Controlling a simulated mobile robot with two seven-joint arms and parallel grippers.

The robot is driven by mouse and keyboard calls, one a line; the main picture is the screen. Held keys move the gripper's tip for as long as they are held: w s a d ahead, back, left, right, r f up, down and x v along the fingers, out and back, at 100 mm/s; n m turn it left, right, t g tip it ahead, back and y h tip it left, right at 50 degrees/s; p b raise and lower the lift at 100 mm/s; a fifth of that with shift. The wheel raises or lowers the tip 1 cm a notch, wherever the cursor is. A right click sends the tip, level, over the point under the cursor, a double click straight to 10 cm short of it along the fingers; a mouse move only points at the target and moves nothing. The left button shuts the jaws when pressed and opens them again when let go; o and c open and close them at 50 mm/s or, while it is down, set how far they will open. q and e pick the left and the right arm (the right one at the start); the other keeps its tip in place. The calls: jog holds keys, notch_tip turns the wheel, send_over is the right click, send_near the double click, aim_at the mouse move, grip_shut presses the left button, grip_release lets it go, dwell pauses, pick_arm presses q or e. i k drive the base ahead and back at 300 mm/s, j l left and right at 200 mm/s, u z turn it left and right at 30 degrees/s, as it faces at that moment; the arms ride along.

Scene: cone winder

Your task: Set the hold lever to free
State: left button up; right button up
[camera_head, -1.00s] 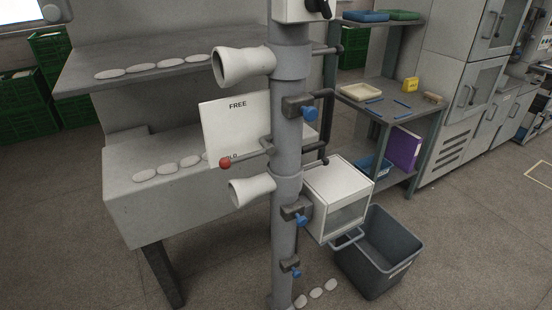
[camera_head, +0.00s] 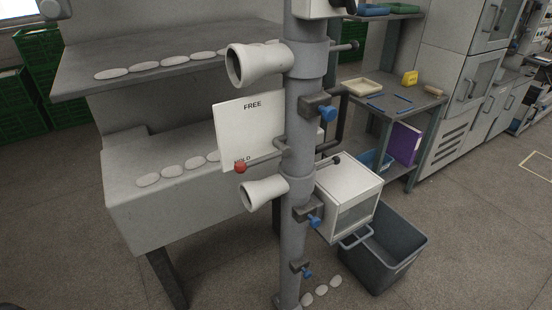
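The hold lever (camera_head: 262,160) is a grey arm with a red ball knob (camera_head: 240,168) at its left end, mounted on the grey column (camera_head: 299,130). The knob sits at the lower left of a white label plate (camera_head: 243,120), beside the word HOLD, which it partly covers. The word FREE is at the top of the plate, well above the knob. Neither of my grippers shows in the view.
White funnels (camera_head: 256,65) and blue clamp knobs (camera_head: 327,113) stick out from the column. A white box (camera_head: 347,185) with a handle is right of it, above a grey bin (camera_head: 385,250). Grey shelves (camera_head: 165,60) with white oval pieces stand behind left. Open floor lies right.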

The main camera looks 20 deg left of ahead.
aim_at(240, 167)
jog(key=j+z, duration=0.35)
jog(key=k+j+z, duration=0.15)
jog(key=j+z, duration=0.2)
jog(key=k+j+z, duration=0.1)
jog(key=j, duration=0.2)
jog(key=k+j+z, duration=0.15)
jog(key=j, duration=0.2)
jog(key=j+z, duration=0.1)
jog(key=j, duration=0.2)
jog(key=k+j, duration=0.25)
jog(key=j, duration=0.15)
jog(key=k+j+z, duration=0.1)
jog(key=j, duration=0.3)
jog(key=k, duration=0.1)
